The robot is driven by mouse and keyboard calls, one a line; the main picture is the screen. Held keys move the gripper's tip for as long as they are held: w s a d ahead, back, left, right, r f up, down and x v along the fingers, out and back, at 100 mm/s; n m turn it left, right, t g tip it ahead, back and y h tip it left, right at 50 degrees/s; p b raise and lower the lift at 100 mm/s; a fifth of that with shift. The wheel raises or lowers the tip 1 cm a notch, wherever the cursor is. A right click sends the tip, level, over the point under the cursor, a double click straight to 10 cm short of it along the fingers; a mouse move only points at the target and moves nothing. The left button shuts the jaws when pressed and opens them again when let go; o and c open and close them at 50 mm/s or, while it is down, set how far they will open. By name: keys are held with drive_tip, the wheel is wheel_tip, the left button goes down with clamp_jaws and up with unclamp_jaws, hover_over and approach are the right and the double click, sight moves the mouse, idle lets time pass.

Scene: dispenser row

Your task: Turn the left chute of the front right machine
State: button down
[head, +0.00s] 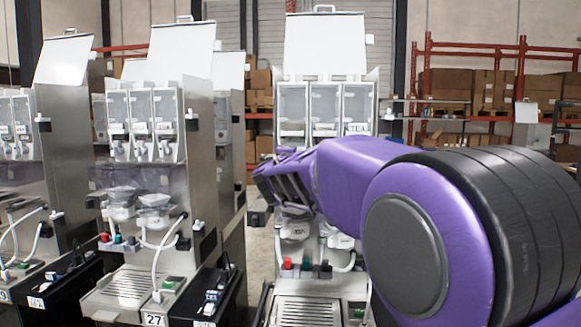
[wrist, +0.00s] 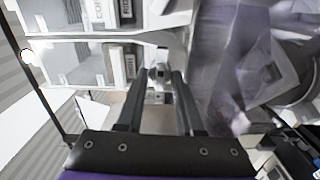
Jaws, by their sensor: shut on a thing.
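The front right machine (head: 325,95) stands ahead in the head view, with an open white lid and three clear canisters side by side; the right one is labelled TEA. My gripper (head: 268,180) is in front of its left side, and my purple arm hides the area below the canisters. In the wrist view, turned on its side, the left canister (wrist: 68,62) is the lowest one shown. My gripper (wrist: 160,80) has its two dark fingers shut on the small grey left chute (wrist: 160,70) at that canister's outlet. The chute's exact angle is hard to tell.
Another machine (head: 150,130) stands to the left, with one more at the far left edge. Mixing bowls (head: 295,230), a hose and coloured knobs sit below the canisters of the front right machine. Shelves with boxes (head: 480,85) stand behind.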

drive_tip(key=shift+n, duration=9.1)
drive_tip(key=c, duration=0.9)
unclamp_jaws()
drive_tip(key=shift+s, duration=0.1)
